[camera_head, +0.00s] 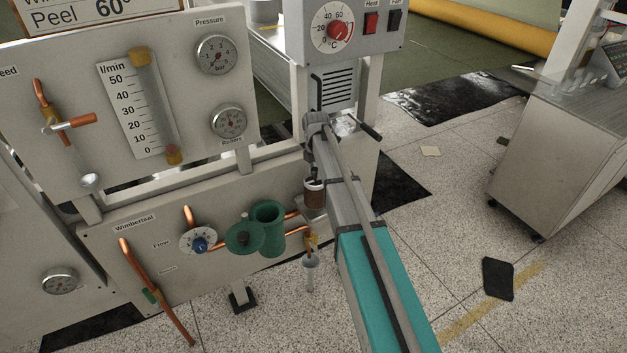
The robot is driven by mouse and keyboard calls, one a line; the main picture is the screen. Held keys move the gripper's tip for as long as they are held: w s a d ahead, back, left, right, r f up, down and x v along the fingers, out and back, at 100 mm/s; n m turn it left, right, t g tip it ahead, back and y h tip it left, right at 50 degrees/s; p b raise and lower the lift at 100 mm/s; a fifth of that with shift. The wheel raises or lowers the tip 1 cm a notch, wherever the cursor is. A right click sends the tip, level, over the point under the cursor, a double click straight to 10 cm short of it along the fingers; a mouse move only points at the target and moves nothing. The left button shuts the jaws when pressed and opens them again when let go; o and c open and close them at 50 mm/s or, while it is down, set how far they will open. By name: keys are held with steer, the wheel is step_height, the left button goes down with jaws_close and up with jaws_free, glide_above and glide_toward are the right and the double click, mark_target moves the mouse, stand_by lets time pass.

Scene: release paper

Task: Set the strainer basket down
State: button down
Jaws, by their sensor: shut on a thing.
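The strainer basket (315,194) is a small brown cylinder with a pale rim, upright near the middle of the view. My gripper (312,172) points down from the end of my arm and is shut on the basket at its top. The fingertips are small and partly hidden by my arm. A small grey ledge (308,211) shows just below and behind the basket; I cannot tell whether the basket touches it. The green strainer housing (268,232) stands open to the left, with its round green lid (243,238) swung aside.
A panel with gauges, a flow tube (153,105) and copper pipes (155,285) fills the left. A grey control box (345,30) stands behind my gripper. A small clear cup (310,268) hangs below the pipe. A grey cabinet (555,150) is at right; speckled floor lies between.

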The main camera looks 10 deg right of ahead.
mark_target(316, 178)
steer(key=shift+w+f+b, duration=0.15)
steer(key=shift+f+b, duration=1.25)
steer(key=shift+f, duration=0.4)
steer(key=shift+c, duration=1.8)
jaws_free()
step_height(316, 178, up, 12)
steer(key=p, duration=1.2)
